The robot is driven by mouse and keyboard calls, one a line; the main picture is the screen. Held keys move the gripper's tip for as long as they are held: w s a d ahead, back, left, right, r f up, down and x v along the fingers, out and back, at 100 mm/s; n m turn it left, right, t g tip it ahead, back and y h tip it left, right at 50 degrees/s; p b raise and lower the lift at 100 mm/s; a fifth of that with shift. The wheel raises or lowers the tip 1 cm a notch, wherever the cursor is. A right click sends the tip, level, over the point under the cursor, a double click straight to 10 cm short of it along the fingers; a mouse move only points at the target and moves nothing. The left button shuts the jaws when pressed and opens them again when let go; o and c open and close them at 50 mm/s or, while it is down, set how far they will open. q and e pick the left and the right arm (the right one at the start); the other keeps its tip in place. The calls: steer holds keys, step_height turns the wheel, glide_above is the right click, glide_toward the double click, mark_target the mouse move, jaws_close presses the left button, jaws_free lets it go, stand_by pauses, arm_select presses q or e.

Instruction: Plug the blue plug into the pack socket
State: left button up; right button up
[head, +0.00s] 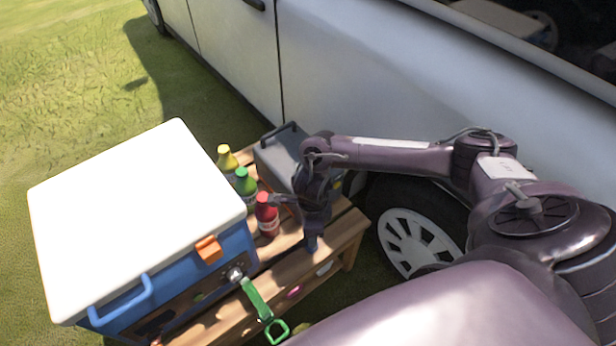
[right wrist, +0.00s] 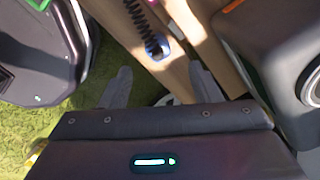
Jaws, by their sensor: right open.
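The blue plug (right wrist: 179,46) lies at the end of a black coiled cable on the wooden slats in the right wrist view. A small blue piece below my right gripper in the head view (head: 312,243) looks like the same plug. My right gripper (right wrist: 160,86) is open, its two fingers apart and nothing between them; the plug shows beyond the fingertips. In the head view the gripper (head: 313,228) is over the table's right end. The grey pack (head: 277,158) with a dark handle stands behind it, partly hidden by my arm. My left gripper is not in view.
A cooler (head: 140,210) with a white lid fills the left of the wooden table (head: 345,232). Yellow (head: 227,158), green (head: 245,184) and red (head: 267,214) bottles stand between cooler and gripper. A green-handled tool (head: 259,302) is in front. A white vehicle (head: 345,85) closes off the back.

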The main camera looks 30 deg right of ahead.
steer(key=shift+f, duration=0.4)
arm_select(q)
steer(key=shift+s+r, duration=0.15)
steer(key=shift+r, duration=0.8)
arm_select(e)
steer(key=shift+f, duration=0.9)
step_height(320, 180, down, 4)
steer(key=shift+s+a+f+b, duration=0.1)
steer(key=shift+a+b, duration=0.05)
steer(key=shift+b, duration=0.6)
steer(key=shift+f, duration=0.5)
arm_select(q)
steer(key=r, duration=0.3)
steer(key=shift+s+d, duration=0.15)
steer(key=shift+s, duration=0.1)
arm_select(e)
steer(key=shift+c, duration=0.4)
steer(key=c, duration=0.9)
